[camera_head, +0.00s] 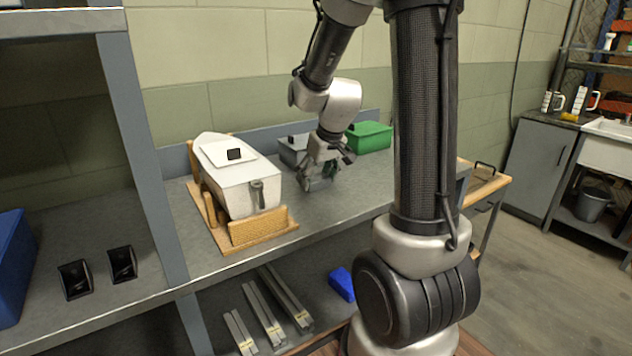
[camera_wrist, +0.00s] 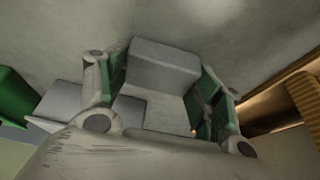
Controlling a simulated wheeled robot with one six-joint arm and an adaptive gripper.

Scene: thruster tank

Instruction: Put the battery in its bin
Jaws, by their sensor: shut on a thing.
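My gripper (camera_head: 324,172) points down over the bench, in front of the lidded bins. In the wrist view my gripper (camera_wrist: 165,85) has its green-padded fingers either side of a plain grey block (camera_wrist: 165,62), which I take to be the battery; it is shut on it. In the head view the block is mostly hidden by the fingers. A grey bin (camera_head: 292,152) stands just behind and left of my gripper, and a green bin (camera_head: 371,136) behind and right. Neither shows a readable label, so I cannot tell which is the battery's.
A white model boat hull (camera_head: 238,185) sits in a wooden cradle (camera_head: 262,228) left of my gripper. Two black holders (camera_head: 122,264) stand far left. Metal rails (camera_head: 262,318) and a blue block (camera_head: 342,284) lie on the lower shelf. The bench front is clear.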

